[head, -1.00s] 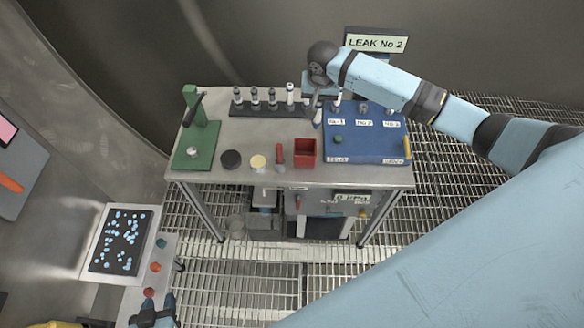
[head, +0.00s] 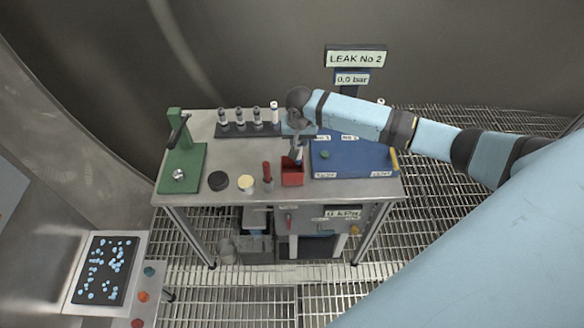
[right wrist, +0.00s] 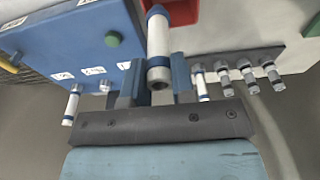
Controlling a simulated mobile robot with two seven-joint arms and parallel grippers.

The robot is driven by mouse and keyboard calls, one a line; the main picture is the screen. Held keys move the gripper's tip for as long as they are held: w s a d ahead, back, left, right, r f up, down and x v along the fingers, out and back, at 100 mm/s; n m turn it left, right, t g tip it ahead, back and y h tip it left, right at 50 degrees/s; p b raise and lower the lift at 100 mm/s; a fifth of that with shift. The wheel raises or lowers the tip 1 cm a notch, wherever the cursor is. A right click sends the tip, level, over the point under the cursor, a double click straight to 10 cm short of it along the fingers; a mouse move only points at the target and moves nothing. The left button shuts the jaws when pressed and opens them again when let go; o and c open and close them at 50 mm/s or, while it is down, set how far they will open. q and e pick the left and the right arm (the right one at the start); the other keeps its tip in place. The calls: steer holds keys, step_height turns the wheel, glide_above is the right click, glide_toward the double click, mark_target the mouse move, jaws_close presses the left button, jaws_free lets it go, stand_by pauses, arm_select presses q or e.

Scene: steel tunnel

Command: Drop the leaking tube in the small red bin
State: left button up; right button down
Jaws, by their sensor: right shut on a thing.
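My right gripper (head: 296,148) is over the small red bin (head: 293,177), near the front of the steel table. In the right wrist view, my right gripper (right wrist: 158,78) is shut on a white tube (right wrist: 158,40) with blue bands. The tube's far end points toward the red bin (right wrist: 188,12), whose edge shows at the top. In the head view the gripper mostly hides the tube and covers the bin's back edge, so I cannot tell whether the tube's tip is inside. My left gripper is not in view.
A blue panel (head: 350,159) lies right of the bin. A rack (head: 250,130) with several tubes stands behind, left of my gripper. A red-handled tool (head: 267,175), pale disc (head: 246,183), black disc (head: 218,181) and green press (head: 184,158) stand to the left.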

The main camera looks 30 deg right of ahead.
steer(key=c, duration=0.9)
jaws_free()
steer(key=shift+o, duration=0.2)
steer(key=shift+r, duration=0.1)
step_height(320, 180, up, 14)
steer(key=s+a+b, duration=0.1)
steer(key=shift+s+f, duration=0.25)
steer(key=shift+s, duration=0.15)
steer(key=shift+a+f, duration=0.1)
